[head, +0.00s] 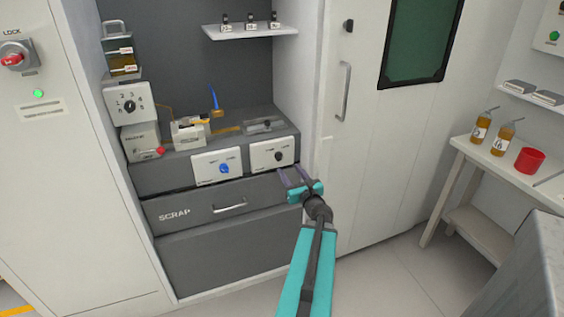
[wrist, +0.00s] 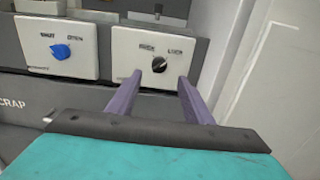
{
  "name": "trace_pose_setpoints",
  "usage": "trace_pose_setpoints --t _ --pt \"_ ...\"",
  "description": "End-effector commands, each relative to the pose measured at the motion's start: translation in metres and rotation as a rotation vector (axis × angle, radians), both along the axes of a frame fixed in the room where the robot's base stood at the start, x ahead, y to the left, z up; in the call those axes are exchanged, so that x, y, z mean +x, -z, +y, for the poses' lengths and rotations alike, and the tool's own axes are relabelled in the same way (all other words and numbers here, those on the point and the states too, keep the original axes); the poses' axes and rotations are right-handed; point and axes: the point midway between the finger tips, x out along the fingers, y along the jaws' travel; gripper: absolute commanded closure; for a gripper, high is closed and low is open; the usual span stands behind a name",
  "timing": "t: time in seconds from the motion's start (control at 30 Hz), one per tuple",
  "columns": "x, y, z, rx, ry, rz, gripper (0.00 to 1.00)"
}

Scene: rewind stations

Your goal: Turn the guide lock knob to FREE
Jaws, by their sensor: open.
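The guide lock knob (head: 278,156) is a small black knob on a white plate at the right of the grey station front. In the wrist view the knob (wrist: 159,65) shows between my fingertips, with a light mark that seems to point up and right, towards the label LOCK. The label at its upper left is too blurred to read surely. My gripper (head: 291,174) is open and empty, just below and in front of the plate. Its two purple fingers (wrist: 160,78) point at the knob; contact is not visible.
A blue knob (head: 224,169) on a similar plate labelled SHUT and OPEN sits to the left. The SCRAP drawer (head: 195,212) with a handle is below. A white door (head: 390,130) stands close on the right. The floor in front (head: 385,260) is clear.

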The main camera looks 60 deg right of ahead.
Motion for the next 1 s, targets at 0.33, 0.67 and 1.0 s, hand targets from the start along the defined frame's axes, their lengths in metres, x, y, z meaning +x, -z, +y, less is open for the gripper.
trace_pose_setpoints --t 0.33,0.67,1.0 --pt "0.030 0.000 -0.021 0.000 -0.002 0.000 0.54" --pt "0.055 -0.001 -0.040 0.000 -0.001 -0.001 0.54" --pt "0.073 0.000 -0.053 0.000 -0.001 0.000 0.54"
